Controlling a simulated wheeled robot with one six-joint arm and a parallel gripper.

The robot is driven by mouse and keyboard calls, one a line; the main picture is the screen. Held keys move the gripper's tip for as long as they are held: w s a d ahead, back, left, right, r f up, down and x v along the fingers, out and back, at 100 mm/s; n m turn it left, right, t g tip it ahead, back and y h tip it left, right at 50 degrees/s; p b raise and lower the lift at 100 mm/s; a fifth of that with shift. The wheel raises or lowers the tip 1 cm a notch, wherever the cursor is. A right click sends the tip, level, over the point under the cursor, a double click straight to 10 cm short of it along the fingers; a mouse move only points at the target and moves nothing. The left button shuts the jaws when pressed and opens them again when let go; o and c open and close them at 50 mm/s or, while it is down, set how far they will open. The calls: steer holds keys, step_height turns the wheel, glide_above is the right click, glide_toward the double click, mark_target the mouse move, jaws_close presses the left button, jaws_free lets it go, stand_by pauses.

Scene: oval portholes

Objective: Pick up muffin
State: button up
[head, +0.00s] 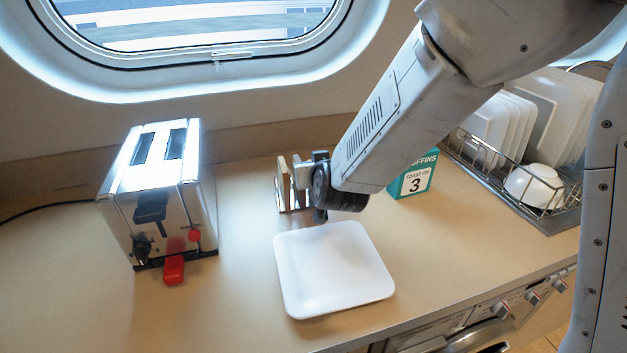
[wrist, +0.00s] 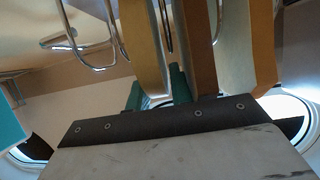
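A rack (head: 293,207) on the counter behind the white plate holds upright tan, bread-like slabs, apparently the muffins (head: 283,183). My gripper (head: 312,182) is at the rack, its fingers partly hidden by its own wrist in the head view. Whether the fingers press on the slab cannot be made out.
A white plate (head: 332,268) lies empty in front of the rack. A teal muffin box (head: 412,180) stands right, near a dish rack (head: 548,215) with dishes. The counter between toaster and plate is clear.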

jaws_close()
steer(key=shift+r, duration=0.15)
